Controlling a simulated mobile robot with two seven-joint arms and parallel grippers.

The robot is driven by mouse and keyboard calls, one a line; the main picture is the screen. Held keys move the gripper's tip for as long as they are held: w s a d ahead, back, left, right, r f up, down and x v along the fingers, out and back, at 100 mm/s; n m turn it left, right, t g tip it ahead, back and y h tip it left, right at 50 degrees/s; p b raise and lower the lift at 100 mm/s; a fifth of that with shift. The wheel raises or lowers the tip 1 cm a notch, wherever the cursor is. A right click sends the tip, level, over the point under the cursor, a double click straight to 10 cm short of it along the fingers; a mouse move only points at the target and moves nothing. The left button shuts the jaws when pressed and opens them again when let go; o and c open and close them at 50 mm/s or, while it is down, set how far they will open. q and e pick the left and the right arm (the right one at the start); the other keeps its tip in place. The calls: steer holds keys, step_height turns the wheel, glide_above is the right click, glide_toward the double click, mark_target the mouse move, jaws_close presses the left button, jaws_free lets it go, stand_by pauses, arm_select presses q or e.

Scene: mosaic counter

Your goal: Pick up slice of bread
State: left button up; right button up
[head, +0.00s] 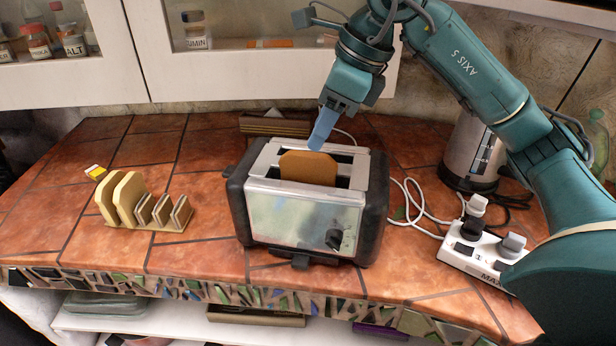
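A brown slice of bread (308,168) stands upright in the toaster (300,214), its upper part showing above the slot and its lower part hidden. Two paler slices of bread (128,198) stand in a wooden rack (157,226) at the left of the counter. My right gripper (321,136) points down over the toaster, with its blue fingertips at or just above the top edge of the brown slice. I cannot tell whether they touch it, or whether the fingers are apart. My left gripper is out of view.
A metal kettle (473,150) stands at the back right. A white power strip (484,253) with plugs and cables lies at the right. Wall cabinets (70,70) hang above the back. The tiled counter is clear between rack and toaster.

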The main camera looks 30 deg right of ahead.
mark_target(308, 154)
steer(key=shift+p+x, duration=0.55)
steer(key=shift+x, duration=2.6)
steer(key=shift+s, duration=0.1)
steer(key=shift+c, duration=0.2)
steer(key=c, duration=0.7)
